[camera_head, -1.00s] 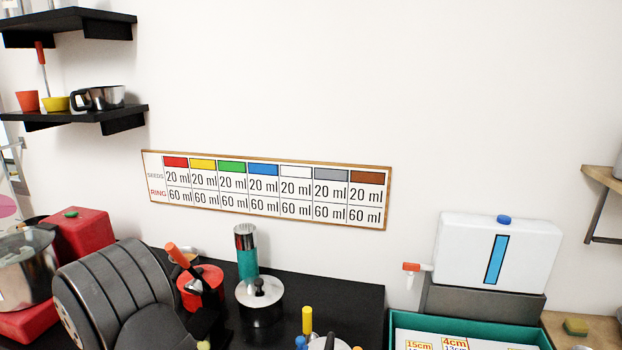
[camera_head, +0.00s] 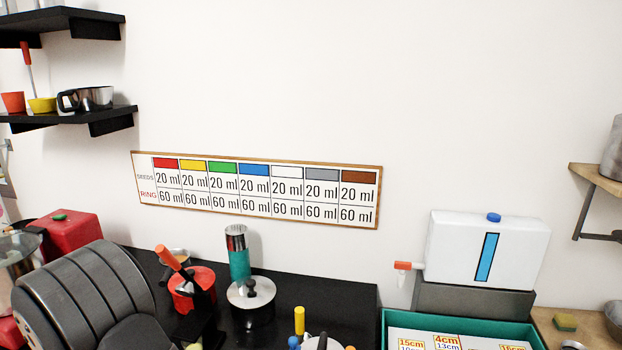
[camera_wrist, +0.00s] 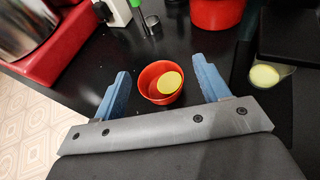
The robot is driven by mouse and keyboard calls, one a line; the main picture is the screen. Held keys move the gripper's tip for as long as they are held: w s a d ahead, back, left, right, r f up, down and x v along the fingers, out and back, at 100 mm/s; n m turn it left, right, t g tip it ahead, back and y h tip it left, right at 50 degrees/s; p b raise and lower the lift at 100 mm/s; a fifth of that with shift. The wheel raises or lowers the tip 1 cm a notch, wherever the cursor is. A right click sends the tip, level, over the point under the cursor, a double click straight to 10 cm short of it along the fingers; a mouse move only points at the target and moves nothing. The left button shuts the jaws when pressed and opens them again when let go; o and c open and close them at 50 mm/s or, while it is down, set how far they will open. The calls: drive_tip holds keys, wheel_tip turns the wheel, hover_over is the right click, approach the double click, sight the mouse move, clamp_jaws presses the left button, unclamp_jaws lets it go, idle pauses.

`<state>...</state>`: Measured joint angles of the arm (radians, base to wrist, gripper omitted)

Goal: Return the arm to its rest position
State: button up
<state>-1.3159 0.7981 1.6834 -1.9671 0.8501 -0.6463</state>
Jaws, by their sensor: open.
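My gripper (camera_wrist: 161,67) shows in the wrist view with its two blue fingers wide apart and nothing held between them. A red bowl (camera_wrist: 147,82) with a yellow round piece (camera_wrist: 169,82) in it stands on the black counter, seen between and beyond the fingers. I cannot tell how far above the counter the fingers are. The fingers cannot be made out in the head view.
The black counter (camera_head: 345,293) carries a lidded pot (camera_head: 251,296), a green-banded cylinder (camera_head: 238,252) and a red pot (camera_head: 192,287). A white tank (camera_head: 487,250) stands right, behind a green tray (camera_head: 384,322). Black shelves (camera_head: 75,117) hang at left.

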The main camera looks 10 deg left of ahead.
drive_tip(key=v, duration=1.1)
drive_tip(key=x, duration=1.7)
drive_tip(key=shift+w+f, duration=0.1)
drive_tip(key=shift+w, duration=0.05)
drive_tip(key=w+d+r+m+h, duration=0.1)
drive_tip(key=w+d+r, duration=0.2)
drive_tip(key=r, duration=0.8)
drive_tip(key=w+d+r+m+t+h, duration=0.15)
drive_tip(key=w+r, duration=0.25)
drive_tip(key=r, duration=0.8)
drive_tip(key=w+d+r+h, duration=0.1)
drive_tip(key=w+d+r, duration=0.2)
drive_tip(key=r, duration=0.8)
drive_tip(key=w+d+f+m+h, duration=0.1)
drive_tip(key=w+d+f, duration=0.4)
drive_tip(key=d, duration=0.4)
drive_tip(key=w+d+f+m+h, duration=0.2)
drive_tip(key=w+d+f, duration=0.3)
drive_tip(key=d, duration=0.5)
drive_tip(key=shift+r+x, duration=0.2)
drive_tip(key=shift+x, duration=1.2)
drive_tip(key=shift+w, duration=0.1)
